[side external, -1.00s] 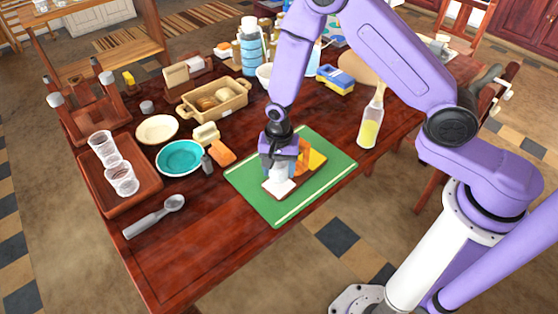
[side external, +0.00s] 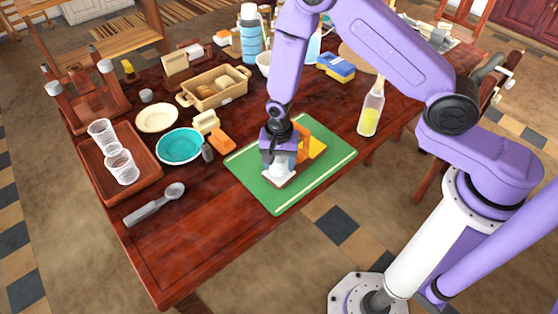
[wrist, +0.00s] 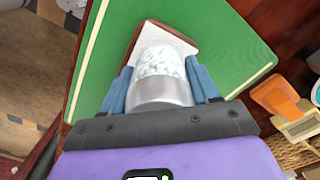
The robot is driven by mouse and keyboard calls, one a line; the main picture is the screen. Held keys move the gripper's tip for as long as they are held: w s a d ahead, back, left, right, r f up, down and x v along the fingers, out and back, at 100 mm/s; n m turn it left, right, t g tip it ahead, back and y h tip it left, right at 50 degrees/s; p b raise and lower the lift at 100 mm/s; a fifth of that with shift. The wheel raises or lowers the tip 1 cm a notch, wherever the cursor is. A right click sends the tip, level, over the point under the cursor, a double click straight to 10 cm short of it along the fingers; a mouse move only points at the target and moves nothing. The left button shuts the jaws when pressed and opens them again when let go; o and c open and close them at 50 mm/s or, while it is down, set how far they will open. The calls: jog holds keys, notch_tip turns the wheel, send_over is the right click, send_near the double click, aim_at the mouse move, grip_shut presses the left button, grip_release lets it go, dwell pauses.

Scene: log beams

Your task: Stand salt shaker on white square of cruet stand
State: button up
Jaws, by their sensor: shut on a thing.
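The salt shaker (wrist: 163,72), a clear cylinder with white grains and a silver-grey band, is held between the blue fingers of my gripper (wrist: 164,88). In the side view my gripper (side external: 279,163) is low over the cruet stand's near end. The white square (wrist: 172,36) shows beyond the shaker in the wrist view and partly under my gripper in the side view. The brown edge of the cruet stand (wrist: 136,36) shows beside it. The stand's yellow part (side external: 315,148) is behind my gripper. I cannot tell whether the shaker touches the white square.
The stand is on a green board (side external: 255,184). An orange piece (side external: 304,139) rises close behind my gripper. A bottle of yellow liquid (side external: 370,110) stands to the right. A teal bowl (side external: 179,146), a tray of glasses (side external: 145,181) and a scoop (side external: 153,205) are to the left.

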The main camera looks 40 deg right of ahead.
jog(key=shift+f, duration=0.6)
jog(key=o, duration=1.2)
jog(key=shift+r, duration=0.1)
notch_tip(320, 180, up, 16)
jog(key=r, duration=0.1)
jog(key=s+d+r+n, duration=0.3)
jog(key=s+n, duration=0.4)
jog(key=s, duration=0.1)
jog(key=s+d+r+n, duration=0.3)
jog(key=s+r+n, duration=0.1)
jog(key=s+n, duration=0.3)
jog(key=s+d+r+n, duration=0.3)
jog(key=s+n, duration=0.4)
jog(key=s, duration=0.4)
jog(key=shift+s+d+r+n, duration=0.2)
jog(key=shift+d+r+n, duration=0.2)
jog(key=shift+d, duration=0.2)
